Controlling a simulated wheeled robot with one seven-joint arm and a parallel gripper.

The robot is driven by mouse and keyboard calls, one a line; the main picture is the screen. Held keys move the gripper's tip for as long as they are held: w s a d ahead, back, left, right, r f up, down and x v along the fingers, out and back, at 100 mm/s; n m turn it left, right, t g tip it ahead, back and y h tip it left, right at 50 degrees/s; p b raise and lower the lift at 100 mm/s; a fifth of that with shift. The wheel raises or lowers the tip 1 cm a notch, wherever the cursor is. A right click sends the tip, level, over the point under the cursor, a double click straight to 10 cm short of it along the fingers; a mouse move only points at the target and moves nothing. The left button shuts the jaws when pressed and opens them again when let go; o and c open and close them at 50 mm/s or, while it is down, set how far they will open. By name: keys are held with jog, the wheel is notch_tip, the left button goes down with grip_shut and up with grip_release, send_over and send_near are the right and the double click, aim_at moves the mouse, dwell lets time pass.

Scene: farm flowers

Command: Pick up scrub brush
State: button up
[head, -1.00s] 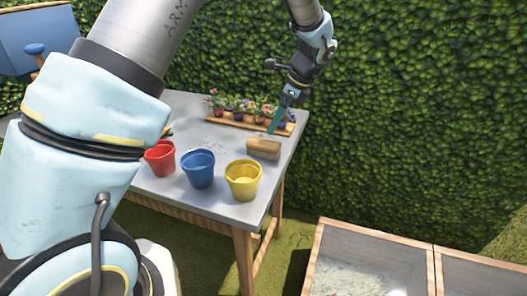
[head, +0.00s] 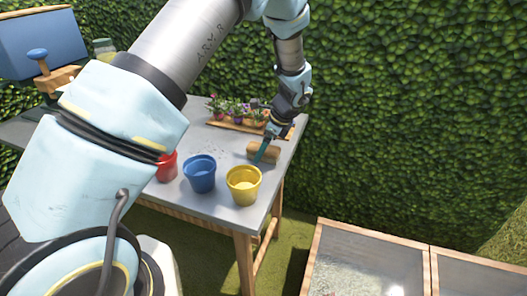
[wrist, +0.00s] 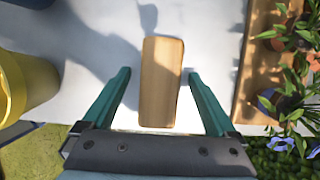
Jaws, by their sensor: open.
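The scrub brush is a wooden block (head: 258,150) lying on the grey table near its right edge. In the wrist view its plain wooden top (wrist: 160,82) shows between my two green fingers. Its underside is hidden, so I see no bristles. My gripper (head: 262,155) is over the brush in the head view, and one finger covers part of it. In the wrist view my gripper (wrist: 158,80) is open, with one finger on each side of the block and a gap to both. I cannot tell how far the fingertips are above the table.
A yellow pot (head: 243,185), a blue pot (head: 199,174) and a red pot (head: 168,167) stand along the front of the table (head: 215,215). A wooden tray of flowers (head: 226,124) lies behind the brush. A hedge rises behind. Wood-framed beds (head: 365,268) are at lower right.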

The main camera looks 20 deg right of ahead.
jog(key=shift+f, duration=0.25)
dwell(0.4)
grip_shut()
dwell(0.8)
notch_tip(320, 180, up, 11)
jog(key=shift+f+b, duration=0.2)
jog(key=shift+b, duration=1)
